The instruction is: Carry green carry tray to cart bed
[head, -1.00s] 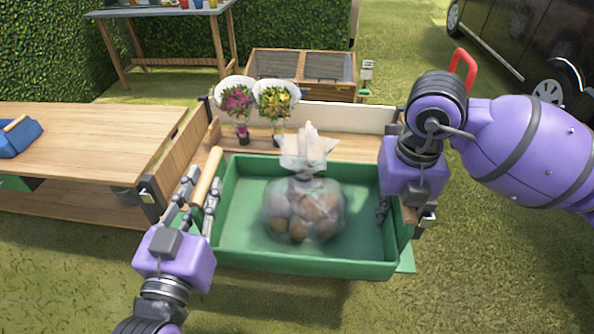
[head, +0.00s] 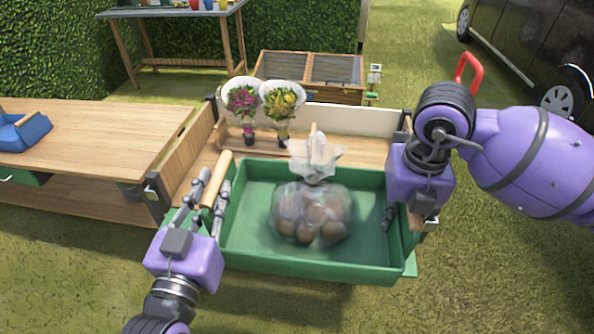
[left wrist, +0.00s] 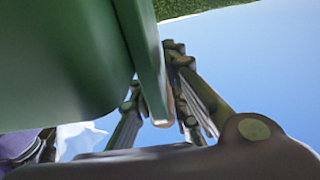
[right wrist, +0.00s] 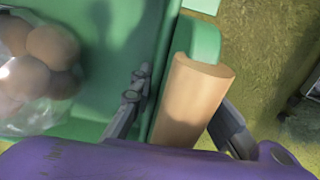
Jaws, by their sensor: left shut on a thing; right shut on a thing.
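The green carry tray (head: 255,262) is held in front of me, over the near part of the cart bed (head: 188,183). A clear bag of brown round produce (head: 312,215) rests in it. My left gripper (head: 212,190) is shut on the tray's left wooden handle (head: 217,180); in the left wrist view its fingers (left wrist: 160,110) straddle the tray's edge. My right gripper (head: 400,215) is shut on the right side; the right wrist view shows its fingers (right wrist: 180,115) around the wooden handle (right wrist: 190,100). Whether the tray touches the bed is hidden.
Two wrapped bouquets (head: 242,105) and (head: 281,105) stand at the back of the cart bed. A wooden table (head: 90,135) with a blue tote (head: 22,131) is at left. A wooden planter box (head: 310,72) stands behind the cart. A dark van (head: 530,45) is at far right.

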